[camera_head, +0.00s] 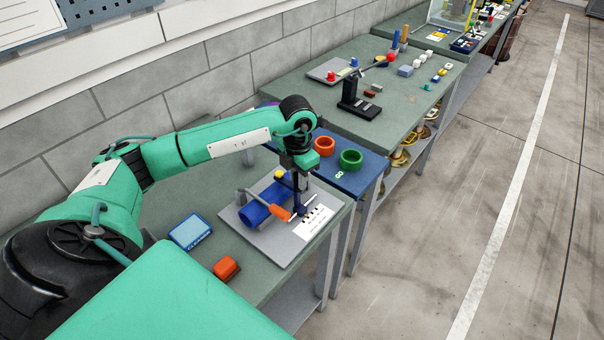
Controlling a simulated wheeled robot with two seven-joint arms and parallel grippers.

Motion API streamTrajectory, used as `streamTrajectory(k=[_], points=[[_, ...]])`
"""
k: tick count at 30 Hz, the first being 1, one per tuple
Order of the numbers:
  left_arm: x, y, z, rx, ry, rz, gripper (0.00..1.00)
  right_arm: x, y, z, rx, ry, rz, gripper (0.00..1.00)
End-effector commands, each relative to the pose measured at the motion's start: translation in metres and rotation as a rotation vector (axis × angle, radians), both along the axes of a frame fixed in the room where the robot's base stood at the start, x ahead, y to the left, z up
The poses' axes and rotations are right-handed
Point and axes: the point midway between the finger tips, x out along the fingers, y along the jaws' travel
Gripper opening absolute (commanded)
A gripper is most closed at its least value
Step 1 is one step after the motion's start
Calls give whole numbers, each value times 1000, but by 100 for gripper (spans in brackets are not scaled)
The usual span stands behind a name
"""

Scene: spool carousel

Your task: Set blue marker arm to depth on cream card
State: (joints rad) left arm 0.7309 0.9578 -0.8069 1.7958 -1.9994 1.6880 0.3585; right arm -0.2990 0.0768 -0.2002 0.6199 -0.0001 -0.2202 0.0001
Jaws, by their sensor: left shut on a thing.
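The cream card (315,221) with a row of black marks lies on the right part of a grey plate (262,233). A thick blue cylinder (266,205) lies on the plate, with an orange arm (276,211) and a grey handle beside it. My left gripper (302,212) points down at the card's left edge. It is shut on a slim dark blue piece, which looks like the blue marker arm; the fingers hide most of it. A yellow knob (280,175) shows just behind the gripper. My right gripper is not in view.
A blue box (190,232) and an orange block (227,268) lie on the bench left of the plate. Orange (324,146) and green (350,159) rings stand on a blue surface behind. A black stand (358,101) is on the farther bench. Open floor lies right.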

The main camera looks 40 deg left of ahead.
Motion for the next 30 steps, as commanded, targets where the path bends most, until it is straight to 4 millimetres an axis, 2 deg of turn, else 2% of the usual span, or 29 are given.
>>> streamTrajectory(k=[4, 5, 8, 20, 23, 30], points=[[0, 0, 1, 0, 1, 0, 0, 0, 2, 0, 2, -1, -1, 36], [0, 0, 1, 0, 1, 0, 25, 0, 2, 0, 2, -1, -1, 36], [0, 0, 1, 0, 1, 0, 45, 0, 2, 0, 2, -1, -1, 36], [1, 0, 6, -1, -2, 0, 45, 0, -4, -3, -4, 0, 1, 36], [2, 0, 20, 0, -5, -1, 45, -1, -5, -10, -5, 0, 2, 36], [2, 0, 71, 0, -6, -1, 45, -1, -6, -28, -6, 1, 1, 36]])
